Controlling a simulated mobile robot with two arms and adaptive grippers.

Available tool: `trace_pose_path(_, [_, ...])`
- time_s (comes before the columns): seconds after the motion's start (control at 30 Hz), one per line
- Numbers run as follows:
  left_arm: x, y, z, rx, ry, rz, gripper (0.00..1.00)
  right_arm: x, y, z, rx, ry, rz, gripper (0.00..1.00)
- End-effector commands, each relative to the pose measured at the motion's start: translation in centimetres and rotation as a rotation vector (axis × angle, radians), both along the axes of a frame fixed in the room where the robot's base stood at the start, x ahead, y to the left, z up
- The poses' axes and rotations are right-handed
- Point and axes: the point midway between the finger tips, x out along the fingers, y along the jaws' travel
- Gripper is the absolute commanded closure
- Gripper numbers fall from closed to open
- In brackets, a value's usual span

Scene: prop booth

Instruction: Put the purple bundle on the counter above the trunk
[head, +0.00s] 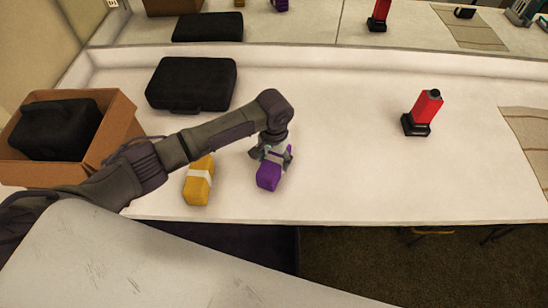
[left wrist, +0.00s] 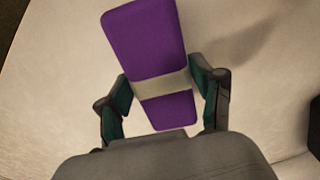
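The purple bundle (head: 268,177) is a block with a pale band, near the counter's front edge. My left gripper (head: 272,157) is over its far end. In the left wrist view, the fingers of my left gripper (left wrist: 165,88) press on both sides of the purple bundle (left wrist: 147,42) at its band. I cannot tell whether the bundle rests on the counter or is slightly raised. The white counter (head: 340,150) runs across the head view. A dark box (head: 270,246), possibly the trunk, shows below its front edge, partly hidden. My right gripper is not in view.
A yellow bundle (head: 198,183) with a white band lies left of the purple one. A black case (head: 192,83) and a cardboard box (head: 118,125) holding a black item stand farther left. A red-and-black object (head: 423,112) stands at right. The middle counter is clear.

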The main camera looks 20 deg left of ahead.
Motion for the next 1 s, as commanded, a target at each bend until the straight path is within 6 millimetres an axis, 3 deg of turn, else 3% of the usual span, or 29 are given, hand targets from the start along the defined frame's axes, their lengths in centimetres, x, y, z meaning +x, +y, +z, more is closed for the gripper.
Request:
trace_pose_path(0.07, [0.0,0.0,0.0,0.000,0.000,0.000,0.15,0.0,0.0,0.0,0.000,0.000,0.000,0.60])
trace_pose_path(0.47, [0.1,0.0,0.6,0.000,-0.002,-0.001,0.15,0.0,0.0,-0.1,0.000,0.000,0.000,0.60])
trace_pose_path(0.57, [0.1,0.0,1.9,-0.001,-0.004,0.000,0.15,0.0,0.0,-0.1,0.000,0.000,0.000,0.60])
trace_pose_path(1.0, [0.1,0.0,10.6,-0.001,-0.003,-0.001,0.15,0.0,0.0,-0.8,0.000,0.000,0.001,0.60])
